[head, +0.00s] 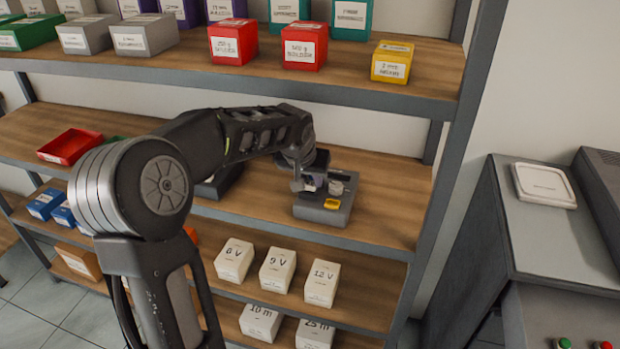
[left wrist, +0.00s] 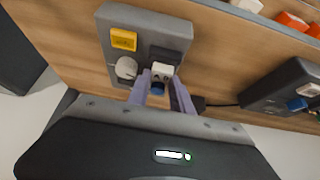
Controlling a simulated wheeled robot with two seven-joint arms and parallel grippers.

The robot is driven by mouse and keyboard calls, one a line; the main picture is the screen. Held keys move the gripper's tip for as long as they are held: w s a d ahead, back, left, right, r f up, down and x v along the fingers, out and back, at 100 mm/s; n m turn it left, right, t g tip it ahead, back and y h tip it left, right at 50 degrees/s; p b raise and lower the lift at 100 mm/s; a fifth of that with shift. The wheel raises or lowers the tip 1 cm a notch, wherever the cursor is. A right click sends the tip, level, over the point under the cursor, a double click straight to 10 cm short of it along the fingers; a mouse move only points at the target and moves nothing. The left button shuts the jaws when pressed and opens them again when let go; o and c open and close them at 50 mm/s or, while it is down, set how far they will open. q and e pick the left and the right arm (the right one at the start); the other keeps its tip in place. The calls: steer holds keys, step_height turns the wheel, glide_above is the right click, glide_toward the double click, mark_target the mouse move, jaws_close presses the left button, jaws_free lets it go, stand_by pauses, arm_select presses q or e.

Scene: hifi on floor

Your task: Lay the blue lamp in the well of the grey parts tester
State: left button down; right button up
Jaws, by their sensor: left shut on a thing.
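The grey parts tester (head: 322,212) stands on the middle shelf, with a yellow patch on its front right. In the left wrist view the tester (left wrist: 181,28) shows a yellow patch, a pale round knob and a dark recessed area. My left gripper (head: 315,183) is at the tester, its purple fingers (left wrist: 162,86) shut on a small piece. The right gripper is out of view.
A black device (left wrist: 278,90) with a blue piece and a cable stands beside the tester. The shelf above (head: 400,98) holds labelled boxes. White voltage boxes (head: 277,271) stand on the shelf below. The shelf right of the tester is clear. A red tray (head: 70,146) lies at left.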

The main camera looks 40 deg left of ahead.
arm_select(q)
steer(key=shift+f+b, duration=0.4)
steer(key=shift+b, duration=0.3)
stand_by(0.9)
stand_by(0.3)
steer(key=c, duration=1.1)
jaws_free()
steer(key=shift+o, duration=0.2)
steer(key=shift+r, duration=0.15)
steer(key=shift+r+p, duration=2.25)
steer(key=shift+r, duration=1.1)
